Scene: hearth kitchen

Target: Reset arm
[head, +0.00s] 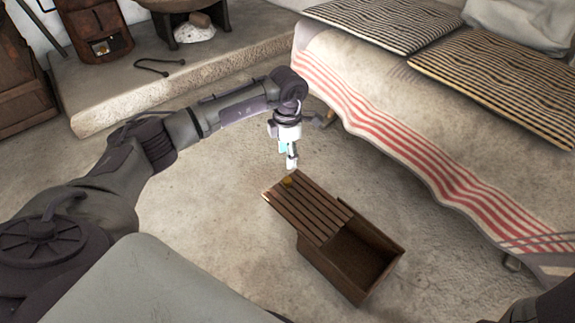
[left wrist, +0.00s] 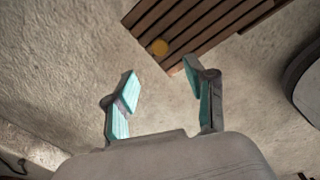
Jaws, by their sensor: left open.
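My left arm reaches in from the left, and its left gripper (head: 290,162) points down, empty, just above the far end of a wooden box's slatted lid. In the left wrist view its two teal-padded fingers (left wrist: 161,88) are spread apart with nothing between them. The brown slatted lid (head: 310,207) is slid partly off the box (head: 374,282), leaving the near right part of the box uncovered and dark inside. My right gripper is not in view.
A bench or bed with a striped cover (head: 400,150) and dark-striped cushions (head: 510,75) runs along the right. A raised stone hearth (head: 150,95) lies at the upper left, with a black metal tool (head: 158,67) on it. The floor around the box is clear.

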